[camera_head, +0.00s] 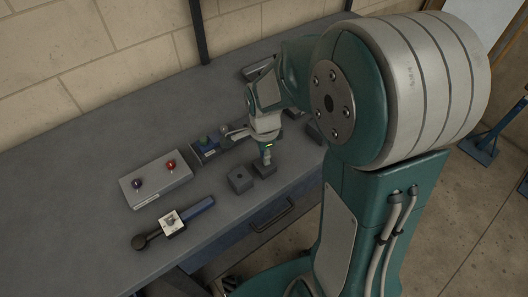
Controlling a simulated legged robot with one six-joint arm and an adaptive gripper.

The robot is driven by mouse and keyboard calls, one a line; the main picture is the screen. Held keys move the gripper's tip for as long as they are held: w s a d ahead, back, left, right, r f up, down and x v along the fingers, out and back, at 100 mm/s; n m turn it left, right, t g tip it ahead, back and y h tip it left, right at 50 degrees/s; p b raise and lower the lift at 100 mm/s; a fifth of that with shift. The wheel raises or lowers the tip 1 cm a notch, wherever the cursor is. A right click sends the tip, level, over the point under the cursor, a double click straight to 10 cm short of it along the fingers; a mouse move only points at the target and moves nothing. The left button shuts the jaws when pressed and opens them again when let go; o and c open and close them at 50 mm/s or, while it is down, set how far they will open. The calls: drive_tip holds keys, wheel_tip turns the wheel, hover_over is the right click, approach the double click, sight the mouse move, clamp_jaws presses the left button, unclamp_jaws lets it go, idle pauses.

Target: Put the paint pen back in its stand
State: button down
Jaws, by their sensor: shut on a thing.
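My gripper (266,137) points down over the right part of the grey bench. It is shut on a slim upright object, which I take to be the paint pen (267,155); a small yellow-green mark shows near its top. Its upper part is hidden by the gripper. The pen's lower end meets a small dark block (263,170), which looks like a stand. I cannot tell whether the pen is inside the block or just above it. A similar dark block with a hole in its top (240,180) sits just to the left.
A grey box with a red and a dark knob (156,180) stands left on the bench (70,215). A dark-handled tool with a pale block (172,222) lies near the front edge. The left bench is clear.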

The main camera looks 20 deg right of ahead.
drive_tip(key=shift+f, duration=1)
drive_tip(key=shift+c, duration=2.2)
unclamp_jaws()
drive_tip(key=shift+r, duration=0.15)
wheel_tip(320, 180, up, 12)
drive_tip(key=shift+f, duration=0.15)
